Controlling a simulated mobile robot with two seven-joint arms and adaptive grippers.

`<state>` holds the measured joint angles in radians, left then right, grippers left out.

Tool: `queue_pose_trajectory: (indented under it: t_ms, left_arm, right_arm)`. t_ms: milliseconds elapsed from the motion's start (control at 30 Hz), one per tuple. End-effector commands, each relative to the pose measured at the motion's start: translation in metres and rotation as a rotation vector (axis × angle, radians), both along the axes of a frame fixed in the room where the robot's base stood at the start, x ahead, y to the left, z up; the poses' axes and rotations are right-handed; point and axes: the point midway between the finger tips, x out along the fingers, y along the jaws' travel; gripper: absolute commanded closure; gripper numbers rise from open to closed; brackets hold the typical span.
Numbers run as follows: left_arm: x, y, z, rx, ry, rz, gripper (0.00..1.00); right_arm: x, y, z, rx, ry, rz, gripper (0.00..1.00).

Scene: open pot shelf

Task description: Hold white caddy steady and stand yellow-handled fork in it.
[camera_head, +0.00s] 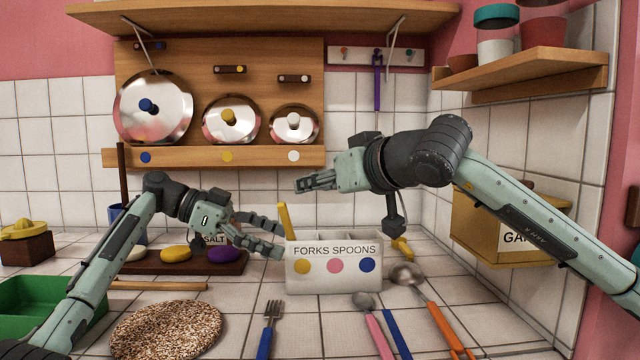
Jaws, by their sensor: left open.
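The white caddy (335,279), labelled FORKS SPOONS with yellow, pink and blue dots, stands upright on the tiled counter. A yellow handle (286,221) rises, slightly tilted, at the caddy's left end. It looks to be in the left compartment; its lower part and any tines are hidden. My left gripper (280,240) is open at the caddy's left side, its fingertips close to the wall; contact is unclear. My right gripper (298,186) points left above the caddy, just above and right of the handle's top. I see nothing in it, and its finger gap is unclear.
A blue-handled fork (267,330), a pink spoon (374,328), a blue handle (397,333) and an orange-handled ladle (440,312) lie in front. A cork mat (166,330) and green bin (30,292) are left. A yellow item (402,248) is behind the caddy's right end.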

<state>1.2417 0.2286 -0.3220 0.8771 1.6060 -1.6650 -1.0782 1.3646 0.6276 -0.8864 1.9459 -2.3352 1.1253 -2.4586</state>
Motion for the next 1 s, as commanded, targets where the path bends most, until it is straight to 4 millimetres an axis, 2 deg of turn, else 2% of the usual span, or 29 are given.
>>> queue_pose_trajectory:
  t_ms: [100, 500, 1000]
  left_arm:
    - [0.001, 0.022, 0.011, -0.004, 0.000, 0.005, 0.11]
    - [0.021, 0.053, 0.083, -0.138, 0.009, 0.161, 0.11]
    - [0.032, 0.100, 0.170, -0.321, 0.028, 0.310, 0.11]
  right_arm:
    - [0.000, 0.000, 0.000, 0.000, 0.000, 0.000, 0.64]
    - [0.000, 0.000, 0.000, 0.000, 0.000, 0.000, 0.64]
    - [0.000, 0.000, 0.000, 0.000, 0.000, 0.000, 0.64]
